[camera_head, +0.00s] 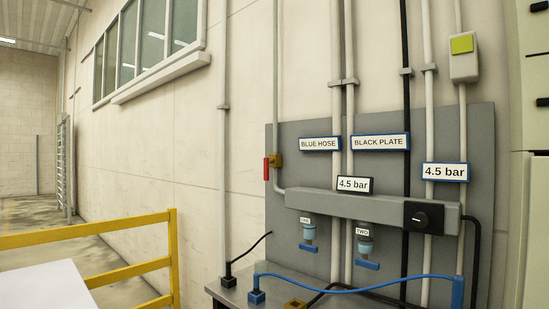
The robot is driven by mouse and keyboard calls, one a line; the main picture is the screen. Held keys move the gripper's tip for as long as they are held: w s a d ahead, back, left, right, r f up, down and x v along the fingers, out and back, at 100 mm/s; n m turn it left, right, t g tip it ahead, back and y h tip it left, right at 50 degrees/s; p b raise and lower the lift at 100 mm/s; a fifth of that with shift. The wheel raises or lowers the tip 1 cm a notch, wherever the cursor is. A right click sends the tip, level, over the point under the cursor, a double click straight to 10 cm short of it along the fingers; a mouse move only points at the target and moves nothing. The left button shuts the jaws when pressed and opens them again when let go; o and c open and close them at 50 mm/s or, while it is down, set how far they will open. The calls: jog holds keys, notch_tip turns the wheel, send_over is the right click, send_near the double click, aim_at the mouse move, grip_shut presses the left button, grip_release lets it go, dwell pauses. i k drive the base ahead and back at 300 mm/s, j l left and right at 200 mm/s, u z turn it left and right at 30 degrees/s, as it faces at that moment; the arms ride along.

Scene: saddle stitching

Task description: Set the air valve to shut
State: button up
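The air valve (277,160) is a small brass-coloured body on a thin vertical grey pipe, at the left edge of the grey wall panel. Its red lever (266,169) hangs upright just left of the pipe and looks parallel to it. The pipe bends below the valve into the grey horizontal manifold (330,201). My gripper is not in view, and nothing touches the valve.
A grey bench (237,293) carries hoses below. A yellow railing (172,255) stands at left. The wall left of the valve is mostly bare.

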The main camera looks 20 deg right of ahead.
aim_at(266, 160)
jog(key=i+z, duration=0.35)
jog(key=i+j+z, duration=0.2)
jog(key=i+z, duration=0.15)
jog(key=i, duration=0.15)
